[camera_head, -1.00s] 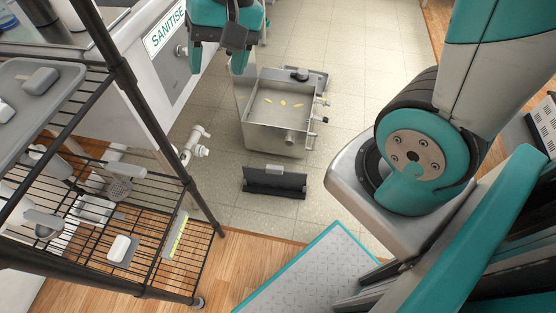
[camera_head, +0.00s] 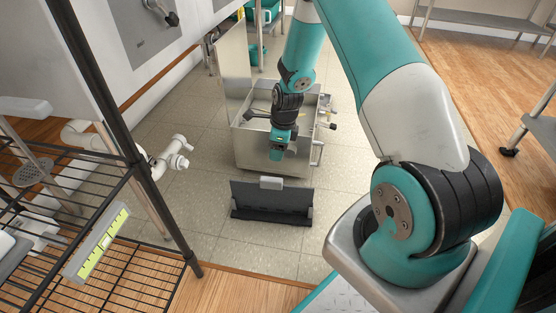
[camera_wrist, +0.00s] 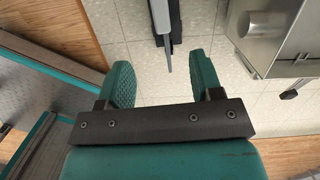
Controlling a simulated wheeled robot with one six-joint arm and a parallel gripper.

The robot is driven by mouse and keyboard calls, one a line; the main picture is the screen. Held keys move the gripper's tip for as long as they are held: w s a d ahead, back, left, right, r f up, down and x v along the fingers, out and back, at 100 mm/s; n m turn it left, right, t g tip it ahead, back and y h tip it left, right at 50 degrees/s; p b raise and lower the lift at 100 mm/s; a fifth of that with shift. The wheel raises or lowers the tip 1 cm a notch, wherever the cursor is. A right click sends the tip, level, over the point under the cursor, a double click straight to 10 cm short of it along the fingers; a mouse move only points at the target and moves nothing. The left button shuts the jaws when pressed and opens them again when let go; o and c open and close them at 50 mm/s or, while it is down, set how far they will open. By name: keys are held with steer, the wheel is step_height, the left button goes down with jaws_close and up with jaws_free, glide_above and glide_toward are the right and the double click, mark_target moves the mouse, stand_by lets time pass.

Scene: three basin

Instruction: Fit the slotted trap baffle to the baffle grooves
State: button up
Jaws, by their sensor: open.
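A dark panel with a pale grey grip block (camera_head: 271,203), seemingly the baffle, stands on the floor in front of the steel trap. I cannot make out its slots. It also shows edge-on at the top of the wrist view (camera_wrist: 160,22). The open steel trap box (camera_head: 262,153) stands behind it, and its corner shows in the wrist view (camera_wrist: 262,50). Its inside is mostly hidden by my arm, and I cannot make out the grooves. My gripper (camera_head: 279,150) is open and empty, in front of the trap. In the wrist view my gripper (camera_wrist: 162,80) points toward the panel without touching it.
A black wire rack (camera_head: 120,240) stands at the left, with a yellow-green label on its edge. A white pipe fitting (camera_head: 172,155) sticks out beside it. Small valves (camera_head: 328,115) project from the trap's right side. Tiled floor is clear around the panel.

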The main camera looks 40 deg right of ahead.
mark_target(271, 179)
steer(key=f+b, duration=0.3)
steer(key=f, duration=0.2)
steer(key=w+a+f+b, duration=0.1)
steer(key=f+b, duration=0.2)
steer(key=f, duration=0.3)
steer(key=w+f+b, duration=0.1)
steer(key=f+b, duration=0.2)
steer(key=f, duration=0.3)
steer(key=shift+a+f, duration=0.15)
steer(key=shift+a, duration=0.15)
steer(key=shift+c, duration=0.2)
jaws_close()
